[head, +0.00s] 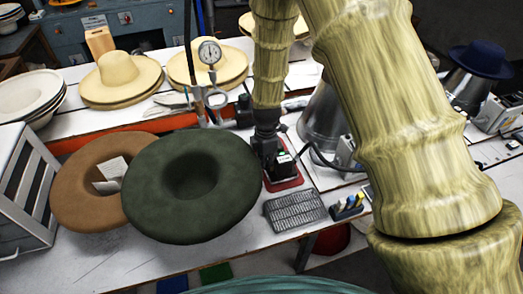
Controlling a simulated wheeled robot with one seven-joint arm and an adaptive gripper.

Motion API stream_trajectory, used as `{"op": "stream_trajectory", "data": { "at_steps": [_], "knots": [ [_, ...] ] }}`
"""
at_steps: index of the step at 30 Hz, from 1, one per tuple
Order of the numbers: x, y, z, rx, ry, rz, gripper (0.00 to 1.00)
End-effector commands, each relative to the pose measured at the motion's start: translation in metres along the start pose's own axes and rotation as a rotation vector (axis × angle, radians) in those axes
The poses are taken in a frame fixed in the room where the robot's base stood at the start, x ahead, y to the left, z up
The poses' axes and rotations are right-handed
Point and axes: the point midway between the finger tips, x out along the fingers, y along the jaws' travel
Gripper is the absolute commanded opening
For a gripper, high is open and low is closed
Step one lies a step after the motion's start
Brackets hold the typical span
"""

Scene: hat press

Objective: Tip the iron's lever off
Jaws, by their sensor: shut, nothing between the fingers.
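A small dark iron (284,164) stands on a red pad (290,184) near the middle of the workbench. It has a pale label and a small green spot on its top. My arm comes down from above, and my dark gripper (267,148) is shut and empty at the iron's upper left side. The gripper overlaps part of the iron, and I cannot tell whether they touch. The lever is too small or too hidden behind the gripper to make out, so its position cannot be told.
A dark green hat (235,195) and a brown hat (80,205) lie left of the iron. A gauge (209,53) stands behind. A metal cone (325,125) is to the right; a grey ridged mat (295,209) and small coloured tools (347,207) lie in front.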

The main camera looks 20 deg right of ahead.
Motion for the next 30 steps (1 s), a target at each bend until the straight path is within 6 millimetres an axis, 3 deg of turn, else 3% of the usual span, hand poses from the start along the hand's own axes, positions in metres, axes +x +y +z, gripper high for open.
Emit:
{"op": "stream_trajectory", "data": {
  "at_steps": [16,30],
  "knots": [
    [0.006,0.000,0.000,0.000,0.000,0.000,0.00],
    [-0.022,0.000,0.000,0.000,0.000,0.000,0.00]
  ]
}}
